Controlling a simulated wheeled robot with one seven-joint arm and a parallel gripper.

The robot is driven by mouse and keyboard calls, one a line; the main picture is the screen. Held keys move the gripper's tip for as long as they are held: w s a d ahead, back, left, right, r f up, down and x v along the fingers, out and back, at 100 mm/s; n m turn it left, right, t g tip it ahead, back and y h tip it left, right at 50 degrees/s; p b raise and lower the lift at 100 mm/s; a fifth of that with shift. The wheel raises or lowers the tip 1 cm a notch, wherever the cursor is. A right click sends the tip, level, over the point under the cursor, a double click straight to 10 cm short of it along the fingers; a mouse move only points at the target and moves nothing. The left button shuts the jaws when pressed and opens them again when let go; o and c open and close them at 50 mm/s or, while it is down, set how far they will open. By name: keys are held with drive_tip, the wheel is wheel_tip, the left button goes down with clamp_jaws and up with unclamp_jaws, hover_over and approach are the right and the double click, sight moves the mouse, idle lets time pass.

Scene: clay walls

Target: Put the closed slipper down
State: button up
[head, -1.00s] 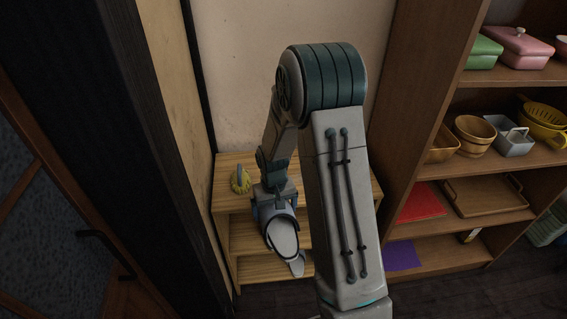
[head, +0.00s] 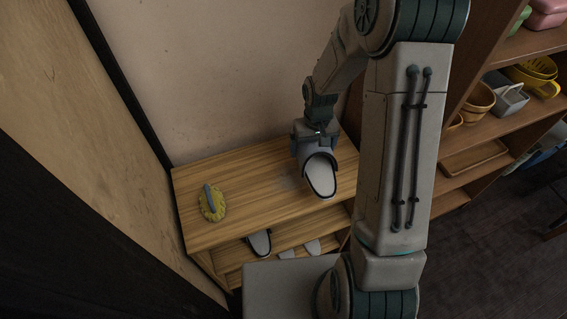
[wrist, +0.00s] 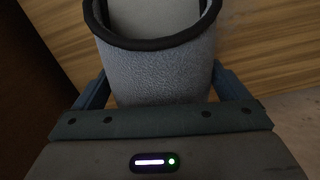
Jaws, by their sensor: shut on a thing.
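The closed slipper (head: 320,178) is pale grey with a dark rim. In the head view it is held over the right part of the top board of a low wooden shoe shelf (head: 248,222). My gripper (head: 316,145) is shut on it. In the wrist view the slipper's grey textured toe part (wrist: 165,68) sits between my two blue fingers (wrist: 160,92), with its black-edged opening facing away from the palm. I cannot tell whether the slipper touches the board.
A yellow brush-like thing with a grey-blue handle (head: 212,202) stands on the left of the top board. More slippers (head: 259,243) lie on the shelf below. A tall brown bookcase (head: 487,125) with baskets stands at the right. The top board's middle is clear, with a faint grey patch.

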sight(309, 149)
drive_tip(key=s+r, duration=0.1)
drive_tip(key=s+a+r+n, duration=0.1)
drive_tip(key=r, duration=0.1)
drive_tip(key=s+r+n+p, duration=0.1)
drive_tip(key=r, duration=0.1)
drive_tip(key=shift+a, duration=0.4)
drive_tip(key=a+f, duration=0.2)
drive_tip(key=a, duration=0.1)
drive_tip(key=w+a+f, duration=0.1)
drive_tip(key=a+f, duration=0.1)
drive_tip(key=a, duration=0.2)
drive_tip(key=a+f+p, duration=0.1)
drive_tip(key=a+f, duration=0.1)
drive_tip(key=a, duration=0.1)
drive_tip(key=shift+w+a+f, duration=0.25)
drive_tip(key=shift+w+f, duration=0.05)
drive_tip(key=shift+w, duration=0.1)
drive_tip(key=shift+a+f, duration=0.25)
drive_tip(key=shift+f, duration=0.15)
drive_tip(key=shift+w+f, duration=0.1)
drive_tip(key=shift+f, duration=1.65)
drive_tip(key=shift+f, duration=0.15)
drive_tip(key=o, duration=0.7)
drive_tip(key=shift+c, duration=0.2)
wheel_tip(309, 149, up, 12)
drive_tip(key=shift+r, duration=0.25)
